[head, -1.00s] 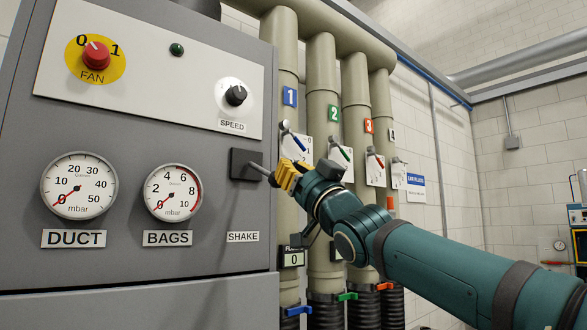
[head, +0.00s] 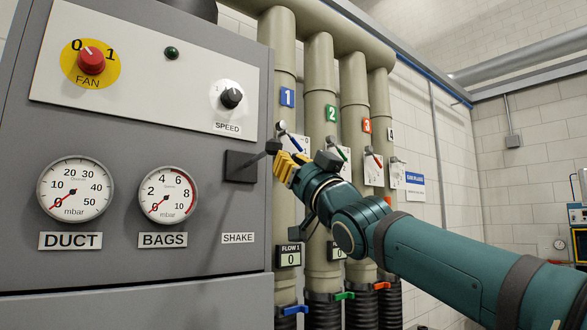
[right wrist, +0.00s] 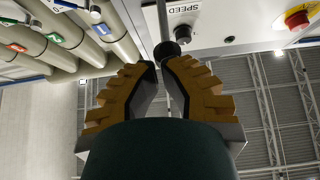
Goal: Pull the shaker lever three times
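The shaker lever is a thin rod coming out of a square black mount (head: 241,166) above the SHAKE label on the grey cabinet. It tilts up to the right and ends in a dark knob (head: 273,147). My right gripper (head: 284,160) has its yellow fingers right at the knob, just below and right of it. In the right wrist view the knob (right wrist: 167,50) sits at the fingertips, which are close together with a narrow gap (right wrist: 159,67). I cannot tell whether they clamp the lever. My left gripper is not in view.
The cabinet carries a red FAN knob (head: 91,61), a SPEED dial (head: 231,98) and the DUCT (head: 75,190) and BAGS (head: 168,195) gauges. Beige pipes (head: 283,210) with small coloured levers stand close behind my right gripper.

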